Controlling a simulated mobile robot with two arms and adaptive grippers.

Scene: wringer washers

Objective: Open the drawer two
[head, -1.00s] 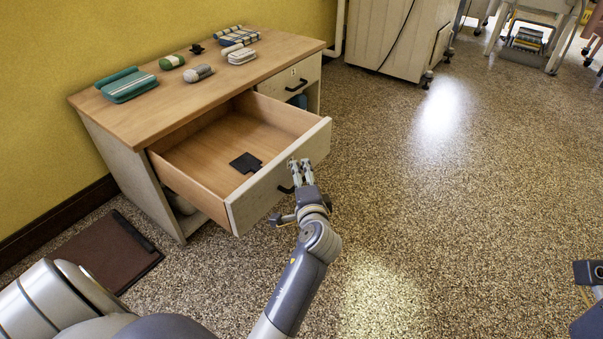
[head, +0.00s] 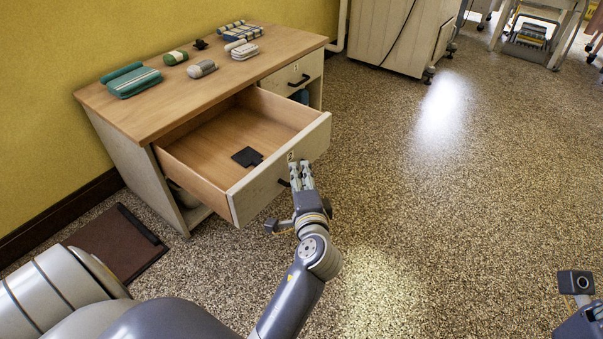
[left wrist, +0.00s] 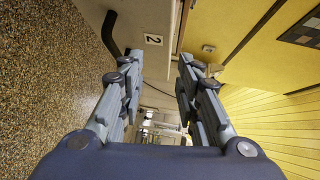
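Drawer two (head: 262,187), a wooden drawer with a pale front, stands pulled well out of the desk (head: 130,113). The label "2" shows on its front in the left wrist view (left wrist: 153,39). Its dark handle (left wrist: 108,32) is beyond the tip of one finger there, not between the fingers. My left gripper (head: 300,170) is at the drawer front beside the handle. In the left wrist view its fingers (left wrist: 160,75) are apart, with nothing held between them. Of my right arm, only a part shows at the lower right edge; its fingers are out of view.
A black flat object (head: 247,157) lies in the drawer. A closed upper drawer (head: 292,80) is at the desk's right. Cases and small items, including a teal case (head: 134,82), lie on the desktop. A brown mat (head: 112,245) lies at left.

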